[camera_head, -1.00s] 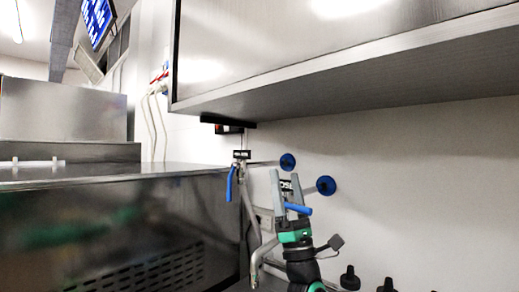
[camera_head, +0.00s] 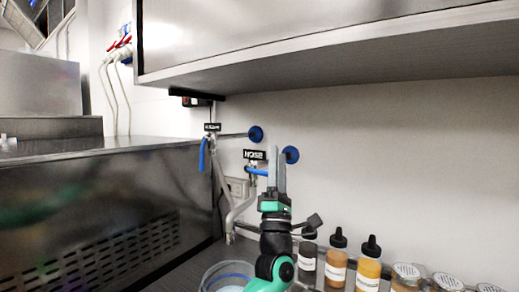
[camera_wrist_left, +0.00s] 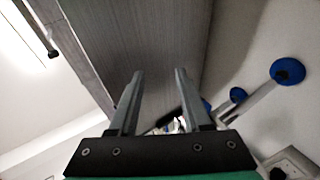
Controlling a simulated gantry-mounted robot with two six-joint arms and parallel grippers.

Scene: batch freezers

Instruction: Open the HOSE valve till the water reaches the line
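The HOSE label (camera_head: 255,154) is on the valve at the back wall. Its blue lever (camera_head: 257,171) lies roughly level, its right end meeting the outline of my left gripper. My left gripper (camera_head: 278,168) points up just right of the lever; contact cannot be told. In the left wrist view its fingers (camera_wrist_left: 158,75) are apart with nothing gripped between them. A pipe ends in a spout (camera_head: 229,238) above a bucket (camera_head: 203,277) with a blue ring inside, cut off by the lower edge. The water level cannot be read. My right gripper is not in view.
A second labelled valve with a hanging blue lever (camera_head: 202,155) stands to the left. A steel cabinet (camera_head: 150,30) overhangs the valves. Sauce bottles (camera_head: 337,262) and shakers (camera_head: 405,277) stand right of my arm. A steel machine (camera_head: 95,215) fills the left.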

